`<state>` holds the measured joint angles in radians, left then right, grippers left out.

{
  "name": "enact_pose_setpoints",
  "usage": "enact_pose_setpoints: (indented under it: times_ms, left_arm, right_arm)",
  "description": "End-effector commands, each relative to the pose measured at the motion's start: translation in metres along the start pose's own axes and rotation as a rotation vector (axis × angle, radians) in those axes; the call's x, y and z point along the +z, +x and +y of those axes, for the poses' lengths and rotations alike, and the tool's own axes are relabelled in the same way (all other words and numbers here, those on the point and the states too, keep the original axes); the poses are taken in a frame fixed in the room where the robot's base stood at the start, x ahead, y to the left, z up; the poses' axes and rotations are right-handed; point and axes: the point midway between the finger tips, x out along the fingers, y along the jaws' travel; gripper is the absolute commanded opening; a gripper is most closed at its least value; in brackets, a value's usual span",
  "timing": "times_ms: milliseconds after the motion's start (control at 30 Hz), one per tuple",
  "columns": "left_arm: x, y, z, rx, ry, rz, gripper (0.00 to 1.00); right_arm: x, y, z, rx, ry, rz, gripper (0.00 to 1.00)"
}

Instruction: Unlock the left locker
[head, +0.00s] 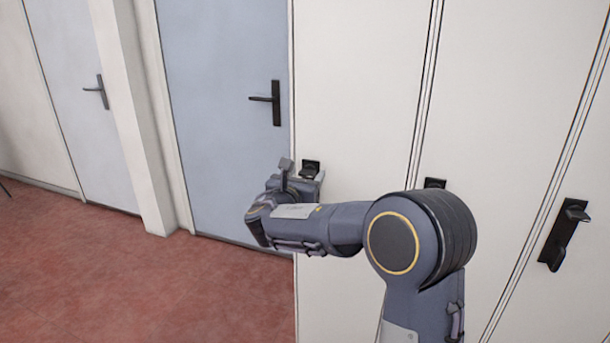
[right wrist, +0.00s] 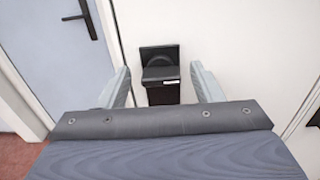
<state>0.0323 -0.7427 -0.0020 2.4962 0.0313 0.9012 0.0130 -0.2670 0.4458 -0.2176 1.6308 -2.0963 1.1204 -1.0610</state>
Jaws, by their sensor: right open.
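The left locker (head: 350,90) is a tall white door, shut, right of the blue door. Its small black latch (head: 311,166) sits near the door's left edge. In the right wrist view the latch (right wrist: 160,57) shows a dark plate with a jutting knob and a darker part below. My right gripper (head: 303,176) is in front of the latch. In the right wrist view its two pale fingers (right wrist: 163,86) are spread apart, one on each side of the latch, with nothing held. I cannot tell how far the fingertips reach around it. My left gripper is not in view.
The blue door (head: 220,80) with a black lever handle (head: 268,102) is left of the locker. More white lockers stand to the right, one with a black handle (head: 563,233). My right arm hides part of the lockers. The red floor (head: 120,280) at left is clear.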

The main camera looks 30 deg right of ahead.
Motion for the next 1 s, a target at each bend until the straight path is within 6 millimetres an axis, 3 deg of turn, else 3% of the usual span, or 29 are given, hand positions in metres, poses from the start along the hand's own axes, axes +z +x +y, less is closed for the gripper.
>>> enact_pose_setpoints:
  times_ms: [300,633,1000]
  left_arm:
    - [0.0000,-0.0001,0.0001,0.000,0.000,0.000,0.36]
    - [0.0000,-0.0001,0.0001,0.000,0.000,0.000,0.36]
    - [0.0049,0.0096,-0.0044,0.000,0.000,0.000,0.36]
  right_arm:
    - [-0.0002,0.0038,-0.0003,0.000,0.000,0.000,0.60]
    - [-0.0002,0.0035,-0.0003,0.000,0.001,0.001,0.16]
    - [-0.0030,0.0035,-0.0005,0.000,0.062,0.000,0.15]
